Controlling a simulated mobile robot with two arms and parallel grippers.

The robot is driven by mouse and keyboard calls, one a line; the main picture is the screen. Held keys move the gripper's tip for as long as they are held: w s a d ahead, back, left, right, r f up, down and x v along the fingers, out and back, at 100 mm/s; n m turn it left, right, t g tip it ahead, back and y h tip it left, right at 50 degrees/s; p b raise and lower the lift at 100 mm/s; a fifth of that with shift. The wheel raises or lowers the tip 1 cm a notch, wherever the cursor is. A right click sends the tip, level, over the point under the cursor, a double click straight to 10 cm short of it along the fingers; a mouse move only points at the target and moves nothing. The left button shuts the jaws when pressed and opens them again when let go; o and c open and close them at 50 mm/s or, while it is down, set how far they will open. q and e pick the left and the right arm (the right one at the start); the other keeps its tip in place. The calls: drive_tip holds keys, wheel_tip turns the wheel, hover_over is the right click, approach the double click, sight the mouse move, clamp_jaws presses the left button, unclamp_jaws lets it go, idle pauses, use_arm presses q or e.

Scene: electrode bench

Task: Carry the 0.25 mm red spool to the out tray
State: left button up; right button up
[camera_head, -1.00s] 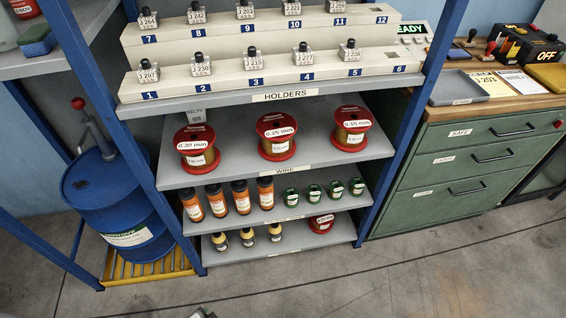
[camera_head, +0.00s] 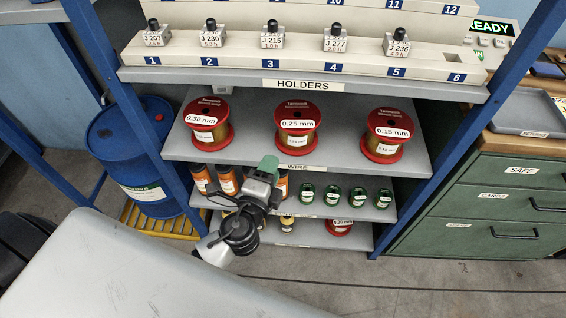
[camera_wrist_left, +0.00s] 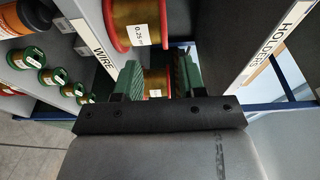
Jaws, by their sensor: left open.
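The 0.25 mm red spool (camera_head: 297,127) stands in the middle of the wire shelf, with red rims and gold wire. My left gripper (camera_head: 268,165) is in front of the shelf's edge, below and left of this spool and apart from it. In the left wrist view its green fingers (camera_wrist_left: 158,80) are open. The 0.25 mm spool (camera_wrist_left: 132,25) shows beyond them at the top. Another gold spool (camera_wrist_left: 155,82) shows between the fingers; its label is not readable. My right gripper is not in view. I cannot identify the out tray.
The 0.30 mm spool (camera_head: 208,125) and the 0.15 mm spool (camera_head: 387,134) flank it. The holders shelf (camera_head: 300,84) hangs above. A grey tray (camera_head: 527,112) lies on the right bench. Blue posts frame the rack.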

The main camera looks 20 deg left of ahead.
sight(287, 132)
use_arm(q)
drive_tip(key=shift+r, duration=0.3)
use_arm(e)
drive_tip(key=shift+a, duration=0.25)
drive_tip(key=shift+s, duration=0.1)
use_arm(q)
drive_tip(key=w+p, duration=0.1)
drive_tip(key=w, duration=0.9)
drive_tip(key=shift+w+a+p, duration=0.2)
drive_tip(key=shift+w+p, duration=0.2)
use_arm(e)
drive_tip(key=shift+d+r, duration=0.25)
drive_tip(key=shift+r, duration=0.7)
use_arm(q)
drive_tip(key=shift+c, duration=0.4)
